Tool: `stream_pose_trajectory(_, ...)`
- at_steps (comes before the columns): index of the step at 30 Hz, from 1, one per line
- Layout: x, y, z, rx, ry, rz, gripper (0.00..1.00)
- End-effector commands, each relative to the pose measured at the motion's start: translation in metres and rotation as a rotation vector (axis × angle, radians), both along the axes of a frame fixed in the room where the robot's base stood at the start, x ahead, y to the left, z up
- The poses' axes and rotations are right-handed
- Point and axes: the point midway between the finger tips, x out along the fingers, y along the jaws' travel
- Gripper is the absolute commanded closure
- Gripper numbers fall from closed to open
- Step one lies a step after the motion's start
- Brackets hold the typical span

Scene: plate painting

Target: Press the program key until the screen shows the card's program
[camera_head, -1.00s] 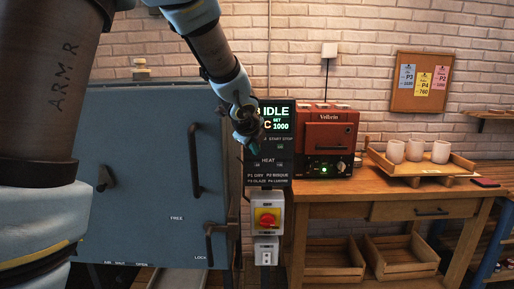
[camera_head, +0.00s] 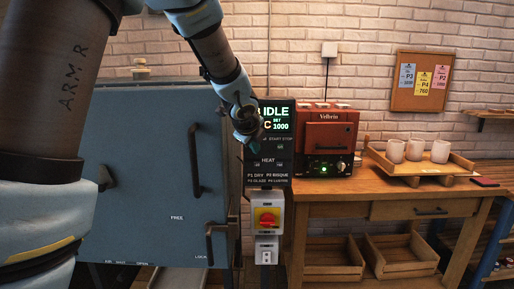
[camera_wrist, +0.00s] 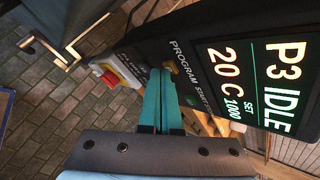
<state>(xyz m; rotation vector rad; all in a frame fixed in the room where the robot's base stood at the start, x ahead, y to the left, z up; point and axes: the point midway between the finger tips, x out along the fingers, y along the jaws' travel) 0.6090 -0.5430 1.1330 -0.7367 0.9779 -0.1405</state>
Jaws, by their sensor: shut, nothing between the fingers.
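The control panel (camera_wrist: 215,45) beside the grey-blue kiln (camera_head: 150,170) has a lit screen (camera_wrist: 255,85). In the wrist view it reads P3, IDLE, 20 C, SET 1000; in the head view my arm hides its left part. My gripper (camera_wrist: 163,75) is shut and empty, its teal fingertips by the PROGRAM label. A yellowish key (camera_wrist: 172,67) shows just beside the tips; I cannot tell whether they touch it. Three cards hang on a cork board: blue P3 (camera_head: 407,77), yellow P4 760 (camera_head: 423,83) and pink P2 (camera_head: 440,77).
Below the panel is a red switch on a yellow plate (camera_head: 267,218). To the right, a small red kiln (camera_head: 328,140) and a wooden tray (camera_head: 420,167) with three white cups stand on a wooden table (camera_head: 350,205). The kiln door handle (camera_head: 195,160) juts out at left.

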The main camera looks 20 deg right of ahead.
Motion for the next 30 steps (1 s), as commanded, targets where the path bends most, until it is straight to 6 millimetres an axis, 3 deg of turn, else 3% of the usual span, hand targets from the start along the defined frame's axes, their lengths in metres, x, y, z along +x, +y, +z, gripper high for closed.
stream_pose_trajectory(14, 0.002, -0.001, 0.0, -0.001, -0.001, 0.0, 1.0)
stream_pose_trajectory(30, -0.012, 0.006, 0.0, 0.0, 0.0, 0.0, 1.0)
